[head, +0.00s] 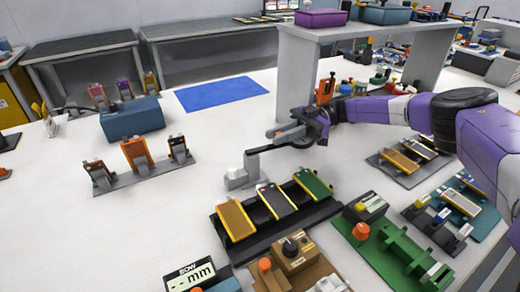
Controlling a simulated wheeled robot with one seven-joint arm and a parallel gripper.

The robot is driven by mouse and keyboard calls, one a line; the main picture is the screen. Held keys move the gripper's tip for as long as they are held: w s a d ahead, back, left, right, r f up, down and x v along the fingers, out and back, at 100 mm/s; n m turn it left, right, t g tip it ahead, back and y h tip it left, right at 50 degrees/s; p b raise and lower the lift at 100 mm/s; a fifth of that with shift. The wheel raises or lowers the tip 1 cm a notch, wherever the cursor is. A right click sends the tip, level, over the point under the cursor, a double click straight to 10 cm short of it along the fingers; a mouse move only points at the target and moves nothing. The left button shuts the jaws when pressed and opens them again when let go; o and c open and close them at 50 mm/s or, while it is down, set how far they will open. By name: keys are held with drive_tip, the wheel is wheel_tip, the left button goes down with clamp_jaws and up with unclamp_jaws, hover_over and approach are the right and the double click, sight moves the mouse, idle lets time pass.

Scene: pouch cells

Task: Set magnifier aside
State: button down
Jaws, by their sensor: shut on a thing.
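The magnifier appears as a dark ring (303,144) on a thin dark arm rising from a pale grey base (241,178) on the white table. It is above and behind the tray of pouch cells. My gripper (306,128) reaches in from the right at the end of the purple arm. It is shut at the magnifier's ring end, and the exact contact is partly hidden by the fingers. Beneath and in front, a black tray (292,222) bears a tan, a yellow-edged dark and a green pouch cell (313,183).
A blue mat (221,94) lies on open table at the back. A blue box (132,118) and a grey rack (139,179) stand left. A grey raised shelf (357,33) is behind my gripper. The table's left-centre is clear.

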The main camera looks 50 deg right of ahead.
drive_tip(key=shift+w+a+r+g, duration=0.15)
drive_tip(key=shift+a+r+g, duration=0.05)
drive_tip(key=shift+a+g, duration=0.1)
drive_tip(key=c, duration=1.3)
unclamp_jaws()
drive_tip(key=shift+d+f, duration=0.1)
drive_tip(key=shift+d, duration=0.05)
